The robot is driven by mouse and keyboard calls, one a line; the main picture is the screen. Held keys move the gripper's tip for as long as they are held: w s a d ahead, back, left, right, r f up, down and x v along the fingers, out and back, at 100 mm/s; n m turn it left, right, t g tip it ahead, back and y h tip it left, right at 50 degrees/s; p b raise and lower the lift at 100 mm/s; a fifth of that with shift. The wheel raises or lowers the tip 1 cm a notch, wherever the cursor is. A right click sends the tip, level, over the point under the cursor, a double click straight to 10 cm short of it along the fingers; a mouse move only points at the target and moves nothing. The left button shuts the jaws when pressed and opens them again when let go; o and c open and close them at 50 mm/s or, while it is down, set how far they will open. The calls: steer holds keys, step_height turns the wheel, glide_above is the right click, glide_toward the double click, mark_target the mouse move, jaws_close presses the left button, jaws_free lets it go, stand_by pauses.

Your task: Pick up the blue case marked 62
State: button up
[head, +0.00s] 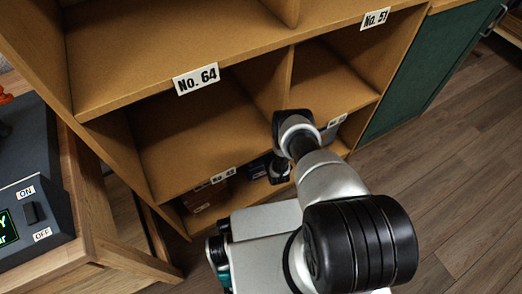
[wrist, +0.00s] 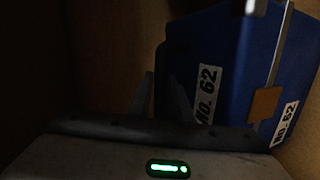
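The blue case marked No. 62 (wrist: 232,60) stands in a dark compartment, filling the right side of the wrist view. It looks tilted there, with a No. 62 label on each of two faces, a pale metal strip and a tan square patch. My gripper (wrist: 162,98) is in front of its left part. In the head view my arm reaches into the lower shelf, and a small blue patch (head: 258,166) shows beside my wrist; the fingertips are hidden.
A wooden shelf unit carries labels No. 64 (head: 197,79) and No. 51 (head: 375,18). A dark red box (head: 204,196) sits in the bottom left compartment. A green door (head: 415,75) is at right. A wooden table with a dark control box (head: 32,222) stands at left. Floor at right is clear.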

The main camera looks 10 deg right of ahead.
jaws_close()
stand_by(1.2)
